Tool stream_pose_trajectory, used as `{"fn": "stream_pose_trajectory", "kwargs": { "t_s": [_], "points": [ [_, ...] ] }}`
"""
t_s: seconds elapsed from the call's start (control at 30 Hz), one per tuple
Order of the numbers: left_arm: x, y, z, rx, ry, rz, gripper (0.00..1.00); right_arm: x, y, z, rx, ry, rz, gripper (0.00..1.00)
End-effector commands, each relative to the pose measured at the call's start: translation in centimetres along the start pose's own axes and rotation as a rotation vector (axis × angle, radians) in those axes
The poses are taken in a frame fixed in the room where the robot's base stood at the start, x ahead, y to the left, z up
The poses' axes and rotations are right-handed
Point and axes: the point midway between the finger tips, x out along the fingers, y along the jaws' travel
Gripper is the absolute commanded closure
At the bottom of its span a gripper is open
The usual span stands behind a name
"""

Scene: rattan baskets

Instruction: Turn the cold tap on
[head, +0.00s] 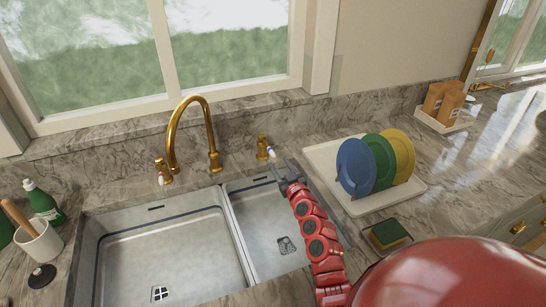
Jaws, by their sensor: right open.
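A brass tap with a tall curved spout (191,104) stands behind the double sink. Its right handle (263,147) is brass with a white tip that looks bluish, which suggests the cold side. Its left handle (163,171) has a white tip with a reddish mark. My right gripper (280,168) is at the end of a red segmented arm, just below and right of the right handle. It is open, with nothing between its fingers. It looks close to the handle, but I cannot tell whether they touch. My left gripper is out of view.
A white dish rack (403,197) with blue, green and yellow plates stands close right of my right arm. A sponge (389,234) lies in front of it. The steel sink (170,258) is empty. A green bottle (43,203) and white crock (40,243) stand left.

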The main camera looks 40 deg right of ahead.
Motion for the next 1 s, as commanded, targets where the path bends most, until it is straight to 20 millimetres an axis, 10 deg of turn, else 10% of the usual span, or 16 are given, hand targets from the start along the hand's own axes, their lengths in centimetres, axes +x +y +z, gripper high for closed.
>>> {"fn": "stream_pose_trajectory", "kwargs": {
  "t_s": [0.33, 0.77, 1.0],
  "points": [
    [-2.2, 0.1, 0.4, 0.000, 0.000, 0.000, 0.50, 5.4, 0.0, 0.0, 0.001, 0.004, 0.001, 0.48],
    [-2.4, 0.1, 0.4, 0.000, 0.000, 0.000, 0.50, 6.4, 0.0, 0.0, 0.000, 0.000, 0.000, 0.48],
    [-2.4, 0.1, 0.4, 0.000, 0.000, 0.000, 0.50, 6.3, 0.0, -0.1, 0.000, 0.001, 0.000, 0.86]
  ]
}}
